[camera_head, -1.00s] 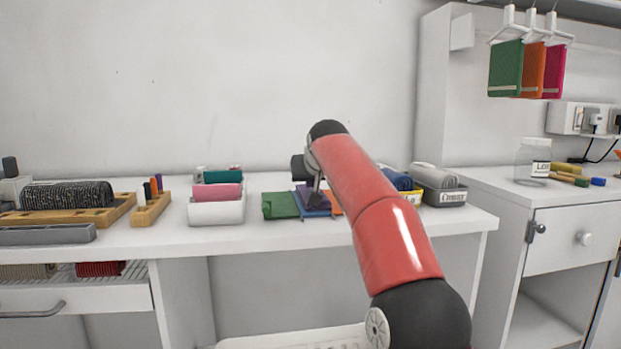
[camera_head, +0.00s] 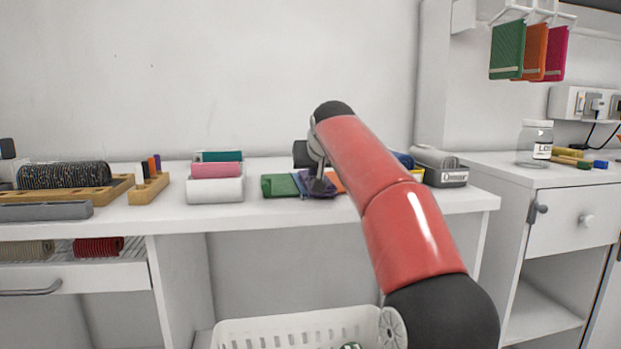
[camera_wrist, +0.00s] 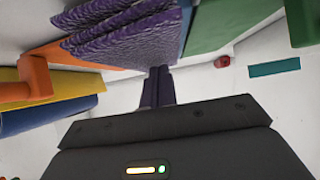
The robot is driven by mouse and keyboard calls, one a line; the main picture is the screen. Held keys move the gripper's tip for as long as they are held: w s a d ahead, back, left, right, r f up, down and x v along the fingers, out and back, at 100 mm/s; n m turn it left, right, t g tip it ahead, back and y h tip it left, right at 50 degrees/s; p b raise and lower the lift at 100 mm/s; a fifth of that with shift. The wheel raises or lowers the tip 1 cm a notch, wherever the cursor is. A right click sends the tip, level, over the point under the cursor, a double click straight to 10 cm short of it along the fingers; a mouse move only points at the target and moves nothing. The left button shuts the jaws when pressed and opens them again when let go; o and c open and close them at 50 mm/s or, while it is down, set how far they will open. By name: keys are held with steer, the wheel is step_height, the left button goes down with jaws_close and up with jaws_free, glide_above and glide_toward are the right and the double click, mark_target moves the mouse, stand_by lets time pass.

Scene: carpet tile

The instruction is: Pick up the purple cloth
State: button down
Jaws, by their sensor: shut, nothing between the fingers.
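The purple cloth (camera_head: 325,189) lies on the white counter among folded cloths, below my gripper (camera_head: 318,183). In the wrist view the ribbed purple cloth (camera_wrist: 130,38) spreads in layers across the top. My gripper's fingers (camera_wrist: 160,82) are shut together, with their tips at or near the cloth's edge and no cloth between them. I cannot tell whether they touch it. A green cloth (camera_head: 280,186) lies to the left of the purple one. The wrist view also shows a blue cloth (camera_wrist: 182,32) beside the purple one. My arm hides part of this area.
A white bin with pink and teal cloths (camera_head: 215,190) stands left of the green cloth. A grey bin (camera_head: 443,177) stands at right behind my arm. A white basket (camera_head: 290,330) is below the counter front. Bare counter (camera_head: 245,212) lies in front.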

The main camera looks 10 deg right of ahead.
mark_target(334, 193)
steer(key=s+b, duration=0.1)
steer(key=s, duration=0.2)
steer(key=s+b, duration=0.1)
steer(key=s, duration=0.3)
steer(key=s+f+b, duration=0.1)
steer(key=s+b, duration=0.1)
steer(key=s, duration=0.2)
steer(key=shift+s, duration=0.2)
